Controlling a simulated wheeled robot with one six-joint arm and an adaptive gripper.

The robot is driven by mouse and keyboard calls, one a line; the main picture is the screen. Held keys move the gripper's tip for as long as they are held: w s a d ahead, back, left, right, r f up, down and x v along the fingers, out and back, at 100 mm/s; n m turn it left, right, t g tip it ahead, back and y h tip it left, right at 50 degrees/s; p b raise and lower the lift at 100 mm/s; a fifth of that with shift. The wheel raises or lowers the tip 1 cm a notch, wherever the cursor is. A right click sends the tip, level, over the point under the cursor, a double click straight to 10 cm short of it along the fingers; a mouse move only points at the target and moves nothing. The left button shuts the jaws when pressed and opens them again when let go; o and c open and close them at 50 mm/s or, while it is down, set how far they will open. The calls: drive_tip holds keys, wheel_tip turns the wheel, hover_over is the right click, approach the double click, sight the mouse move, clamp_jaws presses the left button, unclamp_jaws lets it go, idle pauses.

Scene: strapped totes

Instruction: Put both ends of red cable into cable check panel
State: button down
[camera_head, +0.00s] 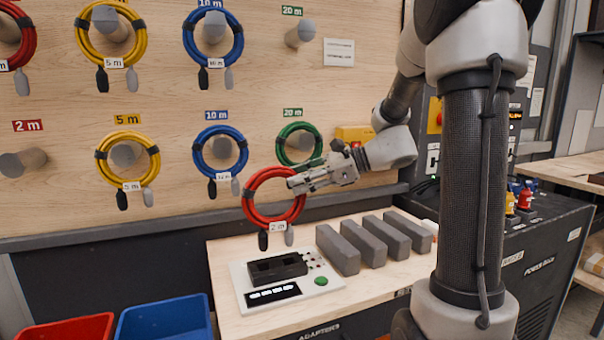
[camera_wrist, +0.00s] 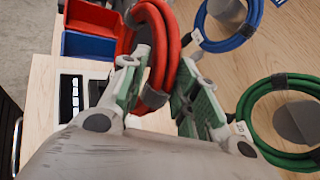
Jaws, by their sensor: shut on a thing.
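The red cable (camera_head: 249,208) is a coiled ring with a "2 m" tag. Its two ends, one black (camera_head: 263,240) and one grey (camera_head: 289,235), hang down below it. My gripper (camera_head: 295,183) is shut on the upper right of the coil and holds it above the bench. In the wrist view the red coil (camera_wrist: 163,50) lies between the two green-padded fingers (camera_wrist: 160,92). The cable check panel (camera_head: 240,283) is a white plate on the bench below the coil, with a black two-slot block (camera_head: 277,268), a display strip and a green button (camera_head: 321,281).
Several grey blocks (camera_head: 338,250) stand on the bench right of the panel. Red (camera_head: 75,330) and blue (camera_head: 165,318) bins sit at lower left. Yellow, blue (camera_head: 220,135) and green (camera_head: 283,143) coils hang on board pegs behind. The peg under the "2 m" label (camera_head: 22,163) is empty.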

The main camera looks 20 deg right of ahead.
sight(303, 207)
drive_tip(key=shift+f, duration=3.75)
drive_tip(key=c, duration=1)
unclamp_jaws()
drive_tip(key=shift+s, duration=0.1)
drive_tip(key=v, duration=1.2)
